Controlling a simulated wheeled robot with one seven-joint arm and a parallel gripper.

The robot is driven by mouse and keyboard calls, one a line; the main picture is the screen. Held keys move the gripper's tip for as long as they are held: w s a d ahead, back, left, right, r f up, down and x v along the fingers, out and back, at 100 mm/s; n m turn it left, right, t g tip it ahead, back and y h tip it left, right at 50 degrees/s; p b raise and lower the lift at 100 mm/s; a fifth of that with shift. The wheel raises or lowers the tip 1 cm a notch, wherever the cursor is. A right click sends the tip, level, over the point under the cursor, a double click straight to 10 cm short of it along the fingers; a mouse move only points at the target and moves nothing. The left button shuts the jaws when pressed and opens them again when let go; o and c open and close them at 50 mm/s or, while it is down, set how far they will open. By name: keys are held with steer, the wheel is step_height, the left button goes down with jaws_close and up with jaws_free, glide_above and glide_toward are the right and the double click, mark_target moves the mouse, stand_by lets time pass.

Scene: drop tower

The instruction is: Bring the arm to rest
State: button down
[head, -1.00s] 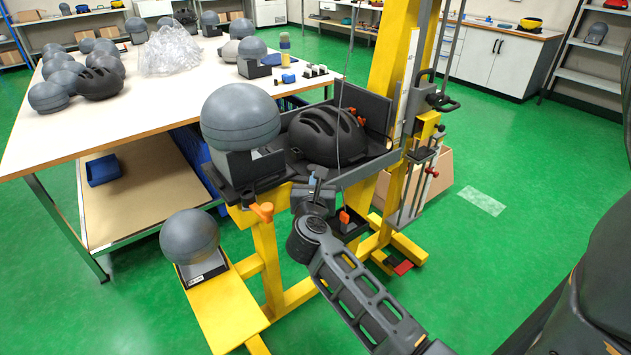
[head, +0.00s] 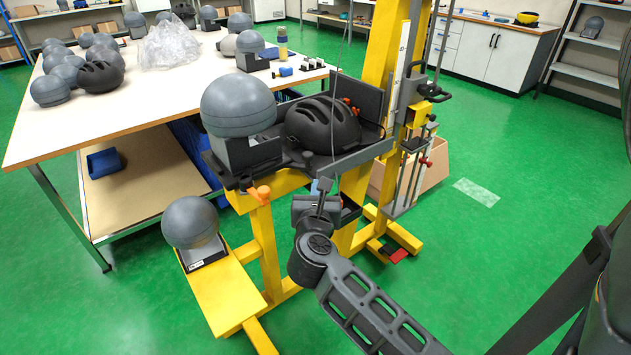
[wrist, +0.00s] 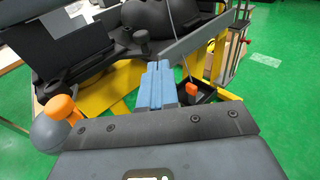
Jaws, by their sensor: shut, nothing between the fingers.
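My gripper (head: 321,187) is in front of the yellow drop tower (head: 378,75), just below the front edge of the grey tray (head: 362,155). In the wrist view its blue finger pads (wrist: 159,70) are together with nothing between them. They point towards the tower and look clear of the tray. A black helmet (head: 322,124) sits on the tray, with a thin cable running down in front of it. A grey headform (head: 238,105) stands on a dark block to its left.
An orange-topped knob (head: 259,194) sticks out below the tray. Another grey headform (head: 190,222) stands on the yellow foot plate (head: 222,290). A table (head: 140,110) with several headforms and a second black helmet is at left.

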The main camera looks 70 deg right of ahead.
steer(key=a, duration=0.1)
steer(key=s+a, duration=0.1)
steer(key=shift+s+a+r, duration=0.2)
steer(key=shift+s+a, duration=0.1)
steer(key=shift+a, duration=0.1)
steer(key=s+a+r+n+t+y, duration=0.25)
steer(key=a+n+t, duration=0.35)
steer(key=a+n, duration=0.5)
steer(key=s+a+r+n+t+y, duration=0.2)
steer(key=s+a+r+n+t, duration=0.3)
steer(key=n, duration=1)
steer(key=s+a+f+n+y, duration=0.1)
steer(key=s+a+n+y, duration=0.3)
steer(key=a+n, duration=0.3)
steer(key=s+a+f+n+y, duration=0.1)
steer(key=s+a+n+y, duration=0.3)
steer(key=n, duration=1.4)
steer(key=a+y, duration=0.3)
steer(key=shift+s+f, duration=0.25)
steer(key=shift+f, duration=0.15)
